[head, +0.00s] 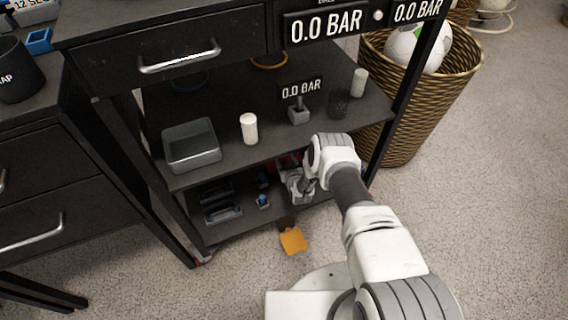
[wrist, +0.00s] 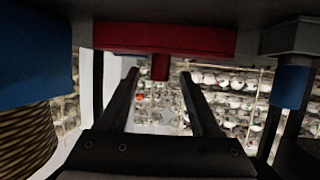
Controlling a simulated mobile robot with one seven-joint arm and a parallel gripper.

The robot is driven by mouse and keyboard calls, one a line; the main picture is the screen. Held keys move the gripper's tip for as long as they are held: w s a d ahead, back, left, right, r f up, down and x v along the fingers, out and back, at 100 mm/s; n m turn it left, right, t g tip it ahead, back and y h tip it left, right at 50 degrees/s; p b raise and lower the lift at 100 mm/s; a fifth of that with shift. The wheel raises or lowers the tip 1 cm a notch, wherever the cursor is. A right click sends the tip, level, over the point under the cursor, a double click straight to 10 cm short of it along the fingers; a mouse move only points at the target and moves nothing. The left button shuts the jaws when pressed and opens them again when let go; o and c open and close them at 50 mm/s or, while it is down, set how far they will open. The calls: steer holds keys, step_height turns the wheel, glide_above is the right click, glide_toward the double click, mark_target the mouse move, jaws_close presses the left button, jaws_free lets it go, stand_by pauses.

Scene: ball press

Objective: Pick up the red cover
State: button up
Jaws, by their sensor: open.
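The red cover (wrist: 180,38) spans the top middle of the wrist view as a wide red block with a short stub pointing between my fingers. In the head view, a bit of red (head: 287,161) shows on the lower shelf, mostly hidden behind my arm. My gripper (wrist: 159,74) is open. Its two dark fingers stand apart on either side of the stub, with a gap visible on both sides. I cannot tell how deep the stub reaches between them. In the head view, my wrist is at the lower shelf and the fingers are hidden.
On the lower shelf (head: 240,226), small blue-and-black parts (head: 263,200) stand left of my wrist. Blue parts flank the cover at left (wrist: 35,55) and right (wrist: 290,85) in the wrist view. The middle shelf (head: 275,140) is close above. A wicker basket (head: 410,120) stands right.

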jaws_close()
steer(key=shift+r, duration=0.1)
stand_by(0.3)
